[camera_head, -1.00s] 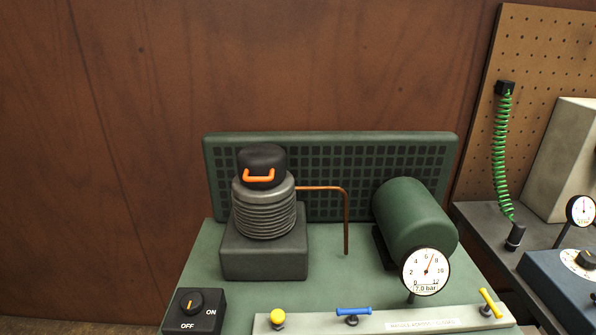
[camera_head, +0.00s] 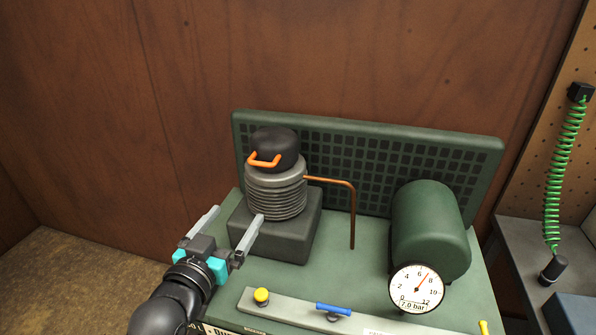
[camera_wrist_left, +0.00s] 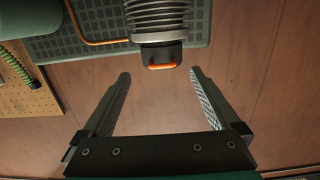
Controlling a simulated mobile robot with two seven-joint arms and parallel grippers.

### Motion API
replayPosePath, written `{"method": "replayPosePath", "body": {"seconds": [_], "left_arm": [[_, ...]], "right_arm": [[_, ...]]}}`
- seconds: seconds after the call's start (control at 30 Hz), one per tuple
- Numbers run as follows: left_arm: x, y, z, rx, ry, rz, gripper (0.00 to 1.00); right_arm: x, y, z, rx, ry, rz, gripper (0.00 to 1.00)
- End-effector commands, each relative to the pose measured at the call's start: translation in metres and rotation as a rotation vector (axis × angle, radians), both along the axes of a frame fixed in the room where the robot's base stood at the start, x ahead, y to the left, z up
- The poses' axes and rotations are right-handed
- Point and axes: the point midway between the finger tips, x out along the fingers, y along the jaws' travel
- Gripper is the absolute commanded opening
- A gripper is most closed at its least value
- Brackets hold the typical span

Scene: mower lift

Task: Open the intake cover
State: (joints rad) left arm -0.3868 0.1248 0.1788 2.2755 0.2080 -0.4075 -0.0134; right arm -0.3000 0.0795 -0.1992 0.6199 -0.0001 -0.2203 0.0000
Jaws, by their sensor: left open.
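The intake cover (camera_head: 274,146) is a black round cap with an orange handle (camera_head: 264,160). It sits on top of the grey ribbed cylinder (camera_head: 276,196) of the green compressor. My left gripper (camera_head: 232,222) is open and empty, in front of and to the left of the cylinder, lower than the cover. In the left wrist view the cover (camera_wrist_left: 160,55) and its orange handle (camera_wrist_left: 162,67) show upside down, beyond the two spread fingers (camera_wrist_left: 154,92). The fingers touch nothing that I can see. My right gripper is not in view.
A copper pipe (camera_head: 352,215) and a green tank (camera_head: 428,230) stand right of the cylinder. A pressure gauge (camera_head: 417,287) reads about 7 bar. A front strip (camera_head: 290,308) carries yellow and blue handles. A green grille (camera_head: 380,165) and wooden wall stand behind. Space left of the compressor is free.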

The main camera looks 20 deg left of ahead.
Motion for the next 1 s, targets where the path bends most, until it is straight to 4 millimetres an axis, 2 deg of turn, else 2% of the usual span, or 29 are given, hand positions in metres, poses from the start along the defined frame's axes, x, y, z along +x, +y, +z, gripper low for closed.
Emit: {"method": "replayPosePath", "body": {"seconds": [0.03,0.17,0.37,1.0], "left_arm": [[-0.001,0.003,0.015,0.004,-0.038,0.004,0.96],[0.0,0.004,0.029,0.006,-0.076,0.007,0.96],[0.017,0.005,0.029,0.006,-0.079,0.007,0.96],[0.11,0.01,0.028,0.005,-0.076,0.006,0.96]], "right_arm": [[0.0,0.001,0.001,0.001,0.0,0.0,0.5],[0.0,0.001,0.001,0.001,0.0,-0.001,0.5],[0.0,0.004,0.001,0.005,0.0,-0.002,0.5],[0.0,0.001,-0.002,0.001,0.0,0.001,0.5]]}}
